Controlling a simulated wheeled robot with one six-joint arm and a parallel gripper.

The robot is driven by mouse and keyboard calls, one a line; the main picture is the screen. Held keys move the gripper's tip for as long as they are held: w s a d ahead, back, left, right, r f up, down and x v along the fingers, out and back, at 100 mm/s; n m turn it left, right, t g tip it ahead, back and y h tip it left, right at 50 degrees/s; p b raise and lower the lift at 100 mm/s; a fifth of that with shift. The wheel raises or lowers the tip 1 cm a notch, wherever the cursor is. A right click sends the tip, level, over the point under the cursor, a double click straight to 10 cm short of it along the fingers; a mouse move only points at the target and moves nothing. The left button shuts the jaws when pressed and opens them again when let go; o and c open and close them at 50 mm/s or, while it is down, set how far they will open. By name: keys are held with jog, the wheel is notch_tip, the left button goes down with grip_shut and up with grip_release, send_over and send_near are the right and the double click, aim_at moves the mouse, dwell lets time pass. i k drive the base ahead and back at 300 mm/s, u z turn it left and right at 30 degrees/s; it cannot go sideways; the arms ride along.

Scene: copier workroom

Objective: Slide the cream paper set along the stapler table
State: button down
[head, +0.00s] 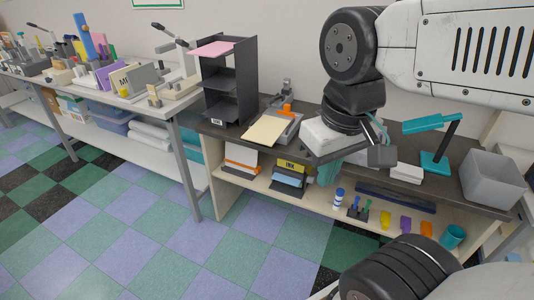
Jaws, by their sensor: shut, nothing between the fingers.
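The cream paper set (266,131) lies on the stapler table (228,134), whose top is dark brown, left of the middle of the head view. Its near-left corner is close to the table's front edge. A grey and orange stapler-like device (287,114) stands right behind the paper and touches or nearly touches it. My gripper (381,155) is shut and empty over the table, to the right of the paper and apart from it. My wrist and hand hide part of the tabletop behind them.
A black tray tower (229,85) with pink paper on top stands left of the paper. A teal lamp-shaped thing (435,160) and a grey bin (492,178) stand at the right. The shelf below (318,200) holds folders, pens and cups. The chequered floor in front is clear.

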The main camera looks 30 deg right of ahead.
aim_at(266, 131)
jog(key=z, duration=0.9)
jog(key=i, duration=1.05)
jog(key=u, duration=0.4)
